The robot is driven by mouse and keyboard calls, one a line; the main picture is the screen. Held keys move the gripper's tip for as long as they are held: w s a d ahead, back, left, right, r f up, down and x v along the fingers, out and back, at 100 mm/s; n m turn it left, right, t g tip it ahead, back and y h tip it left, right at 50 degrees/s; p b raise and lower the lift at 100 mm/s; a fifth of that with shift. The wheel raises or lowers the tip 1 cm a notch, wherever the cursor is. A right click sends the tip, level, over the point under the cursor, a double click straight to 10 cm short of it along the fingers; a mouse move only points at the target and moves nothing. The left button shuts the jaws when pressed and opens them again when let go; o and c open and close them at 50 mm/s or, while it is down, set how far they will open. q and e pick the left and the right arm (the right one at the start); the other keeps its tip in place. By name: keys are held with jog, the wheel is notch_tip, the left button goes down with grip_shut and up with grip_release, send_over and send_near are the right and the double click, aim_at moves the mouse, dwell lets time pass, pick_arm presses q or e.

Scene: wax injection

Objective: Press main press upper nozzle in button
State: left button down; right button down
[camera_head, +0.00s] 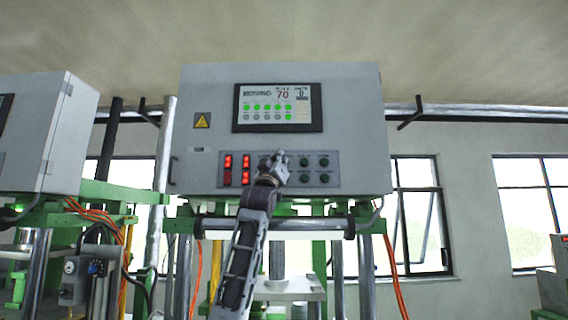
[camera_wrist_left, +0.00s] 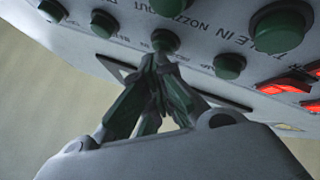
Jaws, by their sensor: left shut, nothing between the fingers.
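The control box (camera_head: 352,130) of the press stands in the middle of the head view, with a button panel (camera_head: 315,170) low on its front. Several dark green round buttons show there; the right ones are clear and my gripper hides those on the left. My left gripper (camera_head: 280,157) is shut and empty, raised from below against the panel. In the left wrist view the shut fingertips (camera_wrist_left: 158,58) meet at a green button (camera_wrist_left: 165,40). I cannot tell whether they touch or press it. Lettering with "NOZZLE" is nearby, but its match to this button is unclear. My right gripper is not in view.
A lit screen (camera_head: 278,107) sits above the panel, and red displays (camera_head: 228,162) are at its left. A large green button (camera_wrist_left: 278,30) near "TABLE IN" is beside the fingers. Another grey cabinet (camera_head: 38,132) stands at the left. A metal bar (camera_head: 275,224) runs below the box.

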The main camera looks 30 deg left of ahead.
pick_arm(q)
jog(key=shift+s+d+f+b, duration=0.1)
jog(key=shift+s+d+b, duration=0.3)
jog(key=shift+s+b, duration=0.2)
jog(key=shift+s, duration=0.15)
dwell(0.3)
jog(key=s+d, duration=0.1)
jog(key=s+b, duration=0.1)
jog(key=s+d+b, duration=0.1)
jog(key=s, duration=0.1)
jog(key=shift+d, duration=0.35)
dwell(1.0)
